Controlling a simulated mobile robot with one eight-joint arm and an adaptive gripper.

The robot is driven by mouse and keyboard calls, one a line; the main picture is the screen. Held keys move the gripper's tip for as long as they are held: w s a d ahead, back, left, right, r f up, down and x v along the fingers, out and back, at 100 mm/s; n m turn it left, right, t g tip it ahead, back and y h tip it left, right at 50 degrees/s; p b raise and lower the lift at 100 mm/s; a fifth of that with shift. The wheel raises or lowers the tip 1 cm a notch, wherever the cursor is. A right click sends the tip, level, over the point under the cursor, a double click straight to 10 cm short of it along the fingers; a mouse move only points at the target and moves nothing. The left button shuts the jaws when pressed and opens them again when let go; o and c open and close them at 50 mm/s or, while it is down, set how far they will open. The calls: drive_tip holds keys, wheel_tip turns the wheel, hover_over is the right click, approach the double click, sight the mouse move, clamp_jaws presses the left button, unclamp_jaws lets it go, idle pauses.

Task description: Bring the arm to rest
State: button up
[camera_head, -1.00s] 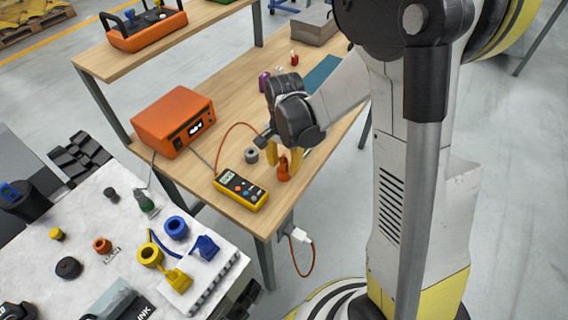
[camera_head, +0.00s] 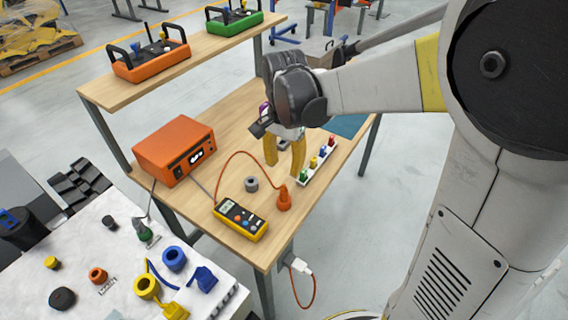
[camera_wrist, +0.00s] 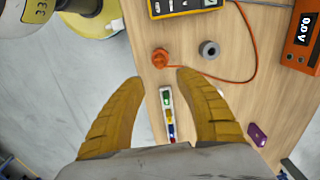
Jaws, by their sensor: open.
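My gripper (camera_head: 284,160) is above the wooden workbench, its yellow fingers apart and nothing between them. In the wrist view my gripper (camera_wrist: 160,100) is also open, with bare tabletop and a white strip (camera_wrist: 168,112) of small coloured pieces below. That strip (camera_head: 318,164) shows to the right of the fingers in the head view. My arm reaches in from the right, above the bench. The orange plug-like piece (camera_head: 284,200) stands on the bench, apart from my fingers, with an orange cable running from it.
A yellow multimeter (camera_head: 240,222), a grey ring (camera_head: 251,184) and an orange meter box (camera_head: 176,148) stand on the bench (camera_head: 232,120). A shelf behind holds an orange carrier (camera_head: 150,54) and a green one (camera_head: 234,18). A white table (camera_head: 110,235) with coloured parts is at left.

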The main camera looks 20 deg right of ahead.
idle(0.3)
drive_tip(key=s+r+n+t, duration=0.3)
drive_tip(key=s+n, duration=0.2)
drive_tip(key=s, duration=0.1)
drive_tip(key=s+r+n+t, duration=0.3)
drive_tip(key=s+n+t, duration=0.1)
drive_tip(key=s+n, duration=0.1)
drive_tip(key=shift+s+r, duration=0.3)
drive_tip(key=shift+s, duration=0.55)
